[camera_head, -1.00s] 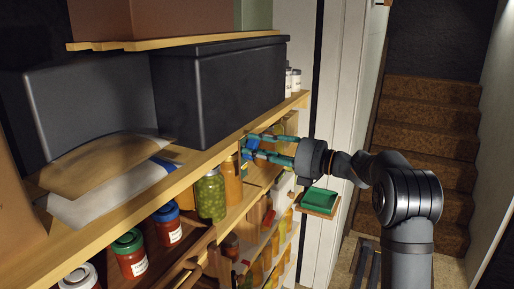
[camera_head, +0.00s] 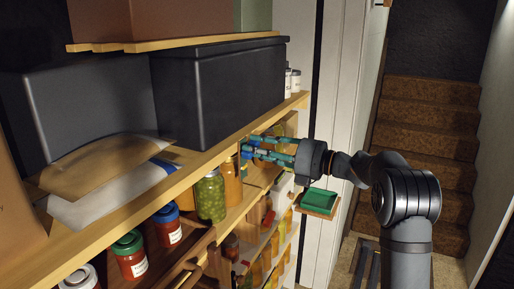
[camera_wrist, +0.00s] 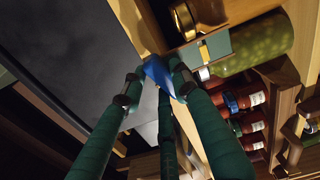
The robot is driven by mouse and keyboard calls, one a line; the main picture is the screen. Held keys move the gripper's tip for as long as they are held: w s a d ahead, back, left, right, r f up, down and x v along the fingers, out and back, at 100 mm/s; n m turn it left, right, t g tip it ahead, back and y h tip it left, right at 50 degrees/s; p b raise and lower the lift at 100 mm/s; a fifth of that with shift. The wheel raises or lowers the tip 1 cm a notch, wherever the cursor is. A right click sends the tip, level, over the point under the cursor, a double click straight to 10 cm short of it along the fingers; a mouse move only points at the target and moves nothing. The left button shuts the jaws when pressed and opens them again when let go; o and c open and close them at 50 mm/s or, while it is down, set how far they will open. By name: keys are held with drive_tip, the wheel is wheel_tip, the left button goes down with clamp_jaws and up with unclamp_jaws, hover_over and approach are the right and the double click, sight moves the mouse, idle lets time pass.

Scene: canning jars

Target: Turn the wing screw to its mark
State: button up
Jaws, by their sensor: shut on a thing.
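The blue wing screw (camera_wrist: 157,75) is at the edge of the wooden shelf, between the tips of my gripper's teal fingers. My gripper (camera_wrist: 156,84) is shut on it, and the fingers hide part of it. In the head view the screw (camera_head: 246,152) is a small blue spot at the shelf's front, mostly covered by the fingers of my gripper (camera_head: 250,147). A small grey-green plate with a yellow patch (camera_wrist: 206,47) shows beside the screw in the wrist view; I cannot tell whether this is the mark.
A large dark box (camera_head: 220,95) stands on the shelf above my fingers. A jar of green contents (camera_head: 210,198) and red jars (camera_head: 130,256) stand on the lower shelf. A green item on a small ledge (camera_head: 319,199) is below my wrist. The right side is open towards stairs.

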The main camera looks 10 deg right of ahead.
drive_tip(key=shift+m, duration=0.6)
drive_tip(key=o, duration=1.2)
drive_tip(key=shift+c, duration=0.2)
drive_tip(key=v, duration=1.2)
drive_tip(key=shift+w, duration=0.15)
